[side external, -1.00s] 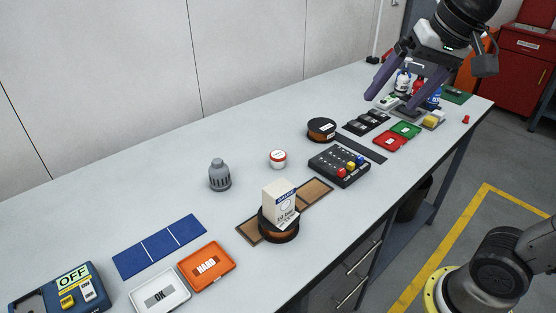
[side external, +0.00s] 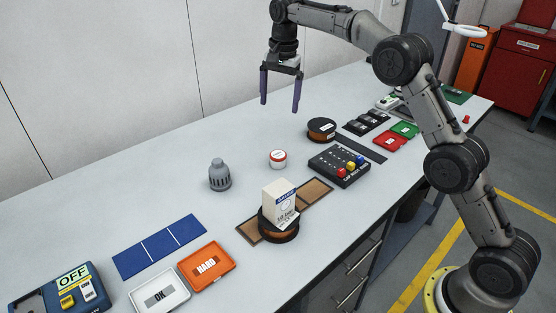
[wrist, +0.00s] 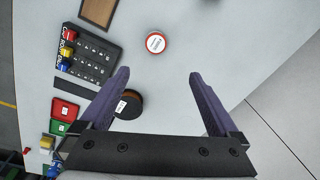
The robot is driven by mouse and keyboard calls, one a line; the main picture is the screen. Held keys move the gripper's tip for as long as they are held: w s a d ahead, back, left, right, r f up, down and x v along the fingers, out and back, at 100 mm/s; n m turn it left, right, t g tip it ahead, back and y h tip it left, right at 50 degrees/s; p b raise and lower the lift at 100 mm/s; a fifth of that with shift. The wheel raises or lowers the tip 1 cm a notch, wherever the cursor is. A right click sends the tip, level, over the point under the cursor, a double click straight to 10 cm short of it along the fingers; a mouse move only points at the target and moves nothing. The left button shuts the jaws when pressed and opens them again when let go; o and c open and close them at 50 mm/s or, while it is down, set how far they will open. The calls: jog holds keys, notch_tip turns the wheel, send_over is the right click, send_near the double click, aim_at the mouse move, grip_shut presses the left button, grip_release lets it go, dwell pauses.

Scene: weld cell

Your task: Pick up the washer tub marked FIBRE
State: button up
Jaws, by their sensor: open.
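A small round tub with a white lid and red band (side external: 278,158) stands upright on the bench. It also shows in the wrist view (wrist: 155,42), beyond my fingertips and roughly centred between them. Its lid carries red lettering too small to read, so I cannot confirm FIBRE. My gripper (side external: 280,106) is open and empty, pointing down well above the bench. Its two purple fingers (wrist: 159,73) are wide apart and touch nothing.
A black spool (side external: 321,129) stands right of the tub, near my left finger in the wrist view. A grey ribbed part (side external: 220,175) stands left. A black cap rack (side external: 340,166) and a white box on another spool (side external: 280,203) lie nearer the front edge. Bench around the tub is clear.

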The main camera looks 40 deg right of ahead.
send_over(278, 154)
jog(key=shift+g, duration=0.4)
notch_tip(278, 154, down, 12)
jog(key=shift+s+f, duration=0.15)
jog(key=shift+f, duration=3.25)
jog(key=c, duration=1.4)
jog(key=shift+c, duration=0.2)
jog(key=shift+r, duration=0.1)
